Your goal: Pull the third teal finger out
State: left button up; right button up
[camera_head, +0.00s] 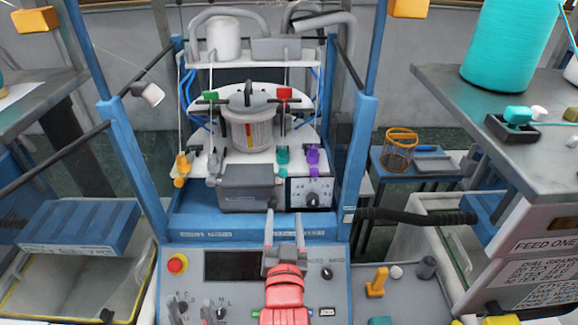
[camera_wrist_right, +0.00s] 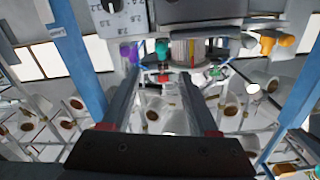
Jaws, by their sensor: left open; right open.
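The teal finger (camera_head: 282,154) hangs at the front edge of the white machine plate, third from the left after the orange finger (camera_head: 181,166) and grey finger (camera_head: 213,163). The purple finger (camera_head: 313,157) is to its right. My right gripper (camera_head: 285,213) is open and empty, below and in front of the teal finger, apart from it. In the right wrist view the teal finger (camera_wrist_right: 162,49) shows just beyond the gap between my open fingertips (camera_wrist_right: 160,72), beside the purple finger (camera_wrist_right: 131,53). My left gripper is not in view.
The blue frame posts (camera_head: 358,150) stand at both sides. A grey box (camera_head: 248,188) and a dial panel (camera_head: 311,192) sit beneath the fingers. A control panel with a red button (camera_head: 178,263) lies in front. A black bar (camera_head: 415,216) reaches in at right.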

jog(key=b, duration=0.6)
send_near(283, 176)
jog(key=w+b, duration=0.1)
jog(key=w, duration=1)
jog(key=shift+w+b, duration=0.25)
jog(key=shift+b, duration=0.1)
jog(key=shift+w, duration=0.15)
jog(key=shift+r, duration=0.1)
grip_shut()
